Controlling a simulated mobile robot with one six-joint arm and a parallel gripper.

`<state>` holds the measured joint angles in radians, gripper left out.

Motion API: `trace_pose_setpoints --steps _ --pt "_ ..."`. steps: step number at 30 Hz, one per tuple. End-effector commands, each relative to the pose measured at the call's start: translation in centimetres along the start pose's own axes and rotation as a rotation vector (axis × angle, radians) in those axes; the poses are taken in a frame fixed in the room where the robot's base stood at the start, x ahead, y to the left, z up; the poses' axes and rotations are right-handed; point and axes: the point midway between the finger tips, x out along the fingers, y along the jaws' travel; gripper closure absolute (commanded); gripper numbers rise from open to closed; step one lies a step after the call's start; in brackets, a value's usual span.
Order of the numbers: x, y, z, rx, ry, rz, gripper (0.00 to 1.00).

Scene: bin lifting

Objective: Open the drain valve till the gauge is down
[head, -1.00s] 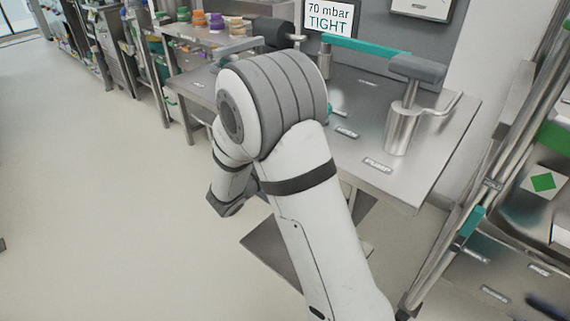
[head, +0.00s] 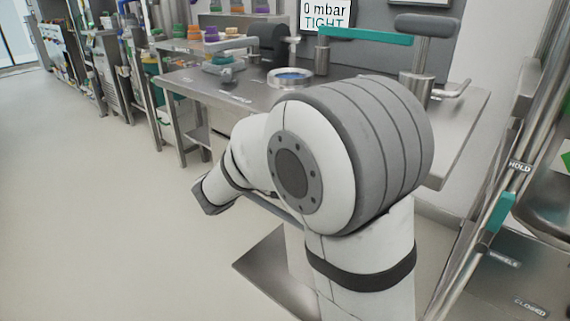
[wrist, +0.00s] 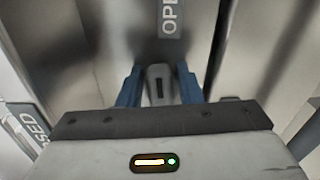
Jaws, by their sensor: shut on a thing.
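The gauge display (head: 326,15) at the back of the bench reads 0 mbar, TIGHT, in the head view. In the wrist view my gripper (wrist: 160,78) has its blue fingers closed on both sides of a grey lever handle (wrist: 158,92), which looks like the drain valve's. The handle points toward a label starting "OPE" (wrist: 172,18), whose end is cut off. A label ending "SED" (wrist: 27,135) is at the left. In the head view my arm hides the gripper and the valve.
The steel bench (head: 185,78) carries a pump with a grey handle (head: 425,26), a teal bar (head: 370,37) and a round blue-topped dish (head: 290,77). A metal frame with a teal grip (head: 500,212) stands close at the right. The floor (head: 90,200) at the left is clear.

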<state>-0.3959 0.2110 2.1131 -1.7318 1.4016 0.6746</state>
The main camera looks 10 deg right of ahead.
Motion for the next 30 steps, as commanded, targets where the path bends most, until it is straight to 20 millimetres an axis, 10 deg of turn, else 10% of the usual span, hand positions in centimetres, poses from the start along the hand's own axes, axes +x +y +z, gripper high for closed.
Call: trace_pose_setpoints --steps 23,24,30 --pt "0.00 -0.14 -0.12 0.109 0.003 0.000 0.91" --pt "0.00 -0.14 -0.12 0.109 0.003 0.000 0.67" --pt "0.00 -0.15 -0.08 0.108 0.002 0.000 0.56"
